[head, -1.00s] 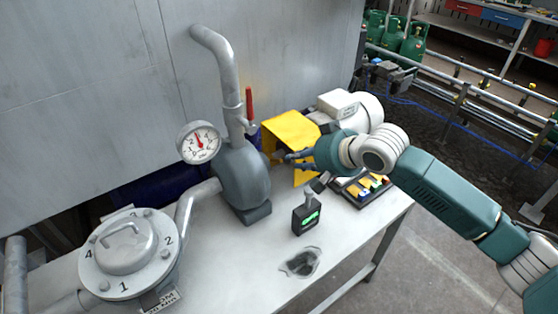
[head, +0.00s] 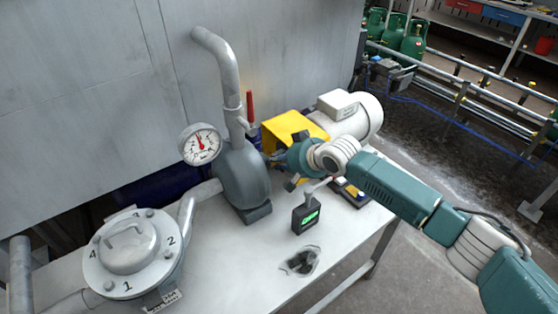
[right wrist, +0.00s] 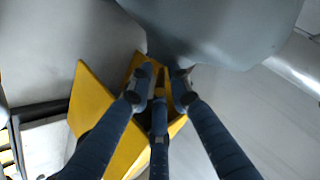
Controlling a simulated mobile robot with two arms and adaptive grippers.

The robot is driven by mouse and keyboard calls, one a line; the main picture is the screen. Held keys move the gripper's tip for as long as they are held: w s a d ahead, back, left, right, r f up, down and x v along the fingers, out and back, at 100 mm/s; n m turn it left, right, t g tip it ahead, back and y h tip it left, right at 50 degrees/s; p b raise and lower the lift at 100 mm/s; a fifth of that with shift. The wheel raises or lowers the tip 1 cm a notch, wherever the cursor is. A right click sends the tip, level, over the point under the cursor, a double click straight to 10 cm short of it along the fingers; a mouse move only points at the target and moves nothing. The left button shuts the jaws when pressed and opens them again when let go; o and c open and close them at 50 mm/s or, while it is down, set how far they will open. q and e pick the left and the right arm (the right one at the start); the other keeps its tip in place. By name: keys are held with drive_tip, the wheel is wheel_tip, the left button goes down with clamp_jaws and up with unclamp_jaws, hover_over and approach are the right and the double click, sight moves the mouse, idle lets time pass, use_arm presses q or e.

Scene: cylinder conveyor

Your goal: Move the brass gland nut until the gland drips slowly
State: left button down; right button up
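The grey pump (head: 240,178) stands on the bench, and its casing fills the top of the right wrist view (right wrist: 215,30). My right gripper (head: 274,158) is between the pump and the yellow guard (head: 287,124). In the right wrist view its fingers (right wrist: 162,88) stand apart, with tips close under the casing and in front of the yellow guard (right wrist: 92,100). I cannot make out the brass gland nut; the fingers and hand cover that area. No drip is visible. My left gripper is out of view.
A gauge (head: 200,144) and red-handled valve (head: 250,106) are by the pump. A white motor (head: 352,116) is behind my arm. A numbered flanged lid (head: 130,250) is left.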

clamp_jaws()
drive_tip(key=shift+s+d+f+b, duration=0.1)
drive_tip(key=shift+s+f+b, duration=0.15)
drive_tip(key=shift+f+b, duration=0.3)
drive_tip(key=shift+t+y, duration=0.4)
drive_tip(key=shift+t, duration=0.1)
drive_tip(key=shift+d, duration=0.1)
drive_tip(key=shift+c, duration=0.2)
unclamp_jaws()
drive_tip(key=shift+o, duration=0.2)
